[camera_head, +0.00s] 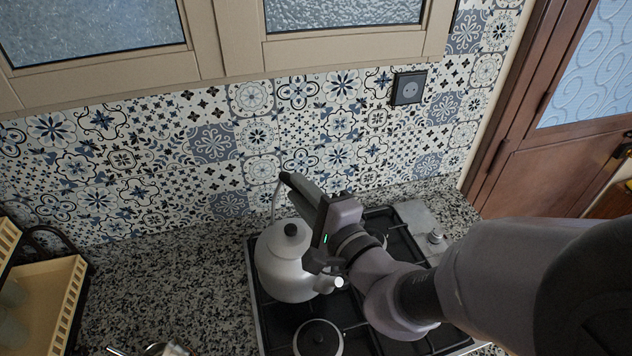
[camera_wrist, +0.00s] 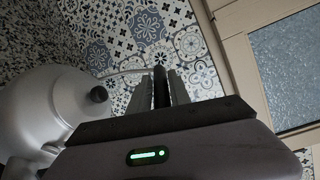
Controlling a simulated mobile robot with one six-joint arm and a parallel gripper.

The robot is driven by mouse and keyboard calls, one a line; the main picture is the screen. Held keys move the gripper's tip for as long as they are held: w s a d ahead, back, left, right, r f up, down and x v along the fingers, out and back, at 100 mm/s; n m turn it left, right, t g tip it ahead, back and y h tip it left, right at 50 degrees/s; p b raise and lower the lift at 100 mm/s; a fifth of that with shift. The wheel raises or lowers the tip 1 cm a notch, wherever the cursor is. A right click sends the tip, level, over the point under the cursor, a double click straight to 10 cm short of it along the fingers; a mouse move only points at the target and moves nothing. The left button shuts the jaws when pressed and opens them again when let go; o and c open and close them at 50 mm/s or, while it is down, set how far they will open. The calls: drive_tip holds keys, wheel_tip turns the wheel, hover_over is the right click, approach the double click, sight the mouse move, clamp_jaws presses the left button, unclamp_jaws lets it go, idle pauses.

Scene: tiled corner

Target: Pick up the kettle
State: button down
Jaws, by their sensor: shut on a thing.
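The pale grey kettle (camera_head: 283,272) with a black lid knob is over the left part of the gas hob (camera_head: 254,310). Its spout points toward the lower right, by my wrist. In the wrist view the kettle (camera_wrist: 45,105) fills the left side, and its thin wire handle runs right to a dark grip between my fingers. My gripper (camera_head: 303,190) is above the kettle, shut on that handle grip; it also shows in the wrist view (camera_wrist: 164,86). I cannot tell whether the kettle's base touches the hob. My arm hides part of the hob.
A patterned tile wall (camera_head: 205,150) stands close behind, with a black socket (camera_head: 408,88). Cabinets (camera_head: 230,45) hang above. A wooden rack (camera_head: 62,300) is at the left. Speckled counter (camera_head: 170,270) is open left of the hob. A brown door (camera_head: 535,150) is at the right.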

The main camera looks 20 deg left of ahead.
drive_tip(key=s+b, duration=0.1)
drive_tip(key=b, duration=0.2)
drive_tip(key=shift+d+f, duration=0.35)
drive_tip(key=s+d+r+b, duration=0.1)
drive_tip(key=s+d+b, duration=0.2)
drive_tip(key=s+b, duration=0.2)
drive_tip(key=b, duration=0.2)
drive_tip(key=shift+r+b, duration=0.15)
drive_tip(key=shift+b, duration=0.2)
drive_tip(key=c, duration=1.9)
unclamp_jaws()
clamp_jaws()
